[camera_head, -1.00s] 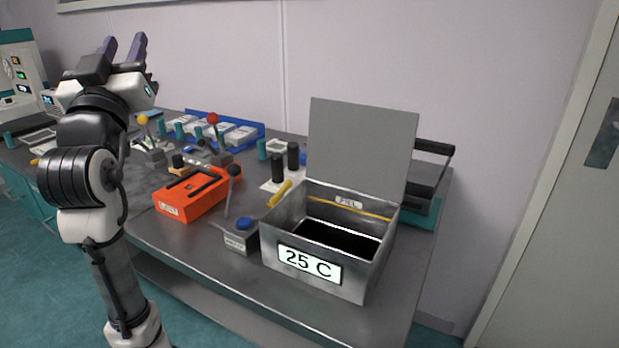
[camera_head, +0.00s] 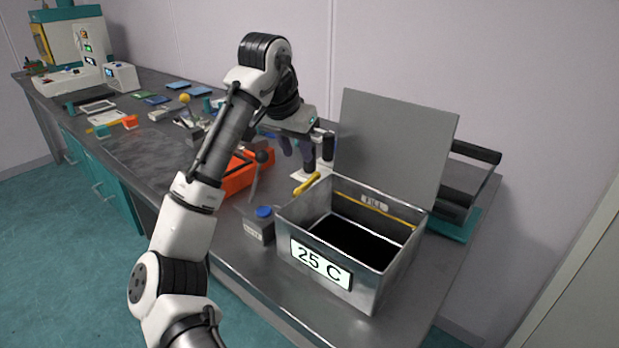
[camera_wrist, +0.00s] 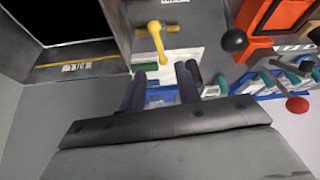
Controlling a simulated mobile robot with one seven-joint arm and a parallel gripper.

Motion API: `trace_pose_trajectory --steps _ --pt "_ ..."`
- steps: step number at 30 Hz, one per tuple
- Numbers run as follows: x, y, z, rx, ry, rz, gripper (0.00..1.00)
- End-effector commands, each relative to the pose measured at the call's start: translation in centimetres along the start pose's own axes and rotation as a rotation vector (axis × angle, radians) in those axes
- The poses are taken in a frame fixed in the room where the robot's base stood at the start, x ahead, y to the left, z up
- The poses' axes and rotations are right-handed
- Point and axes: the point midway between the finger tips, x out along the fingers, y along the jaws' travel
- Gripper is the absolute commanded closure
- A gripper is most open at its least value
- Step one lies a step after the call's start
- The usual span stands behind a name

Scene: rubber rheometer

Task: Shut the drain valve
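The drain valve is probably the yellow lever (camera_head: 306,183) on the left side of the open metal bath (camera_head: 376,285), which carries a "25 C" display. In the wrist view the yellow lever (camera_wrist: 157,42) lies just beyond the fingertips, its long arm pointing toward them. My gripper (camera_head: 296,152) hangs with fingers down, above and behind the lever. In the wrist view my gripper (camera_wrist: 160,72) is open, with nothing between its fingers. The lever appears apart from the fingers. No label on the lever is readable.
The bath's raised lid (camera_head: 392,150) stands close right of my gripper. A grey box with a blue cap (camera_head: 264,212) and a black-knobbed stick (camera_head: 262,156) are left of the bath. An orange unit (camera_head: 238,180) and dark cylinders (camera_head: 327,146) are nearby.

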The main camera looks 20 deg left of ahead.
Motion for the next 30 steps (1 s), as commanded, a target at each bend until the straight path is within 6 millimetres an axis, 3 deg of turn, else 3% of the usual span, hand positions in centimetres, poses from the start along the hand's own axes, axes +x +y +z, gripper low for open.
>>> trace_pose_trajectory --steps 3,9,15,27,30 --pt "3.0 0.2 0.0 0.001 0.000 0.006 0.67" --pt "6.9 0.2 0.0 0.001 0.002 0.005 0.67" --pt "9.2 0.0 -0.1 0.000 0.002 0.000 0.67" --pt "10.1 0.1 -0.1 0.001 0.003 -0.001 0.67" --pt "10.1 0.1 -0.1 0.001 0.003 0.000 0.79"
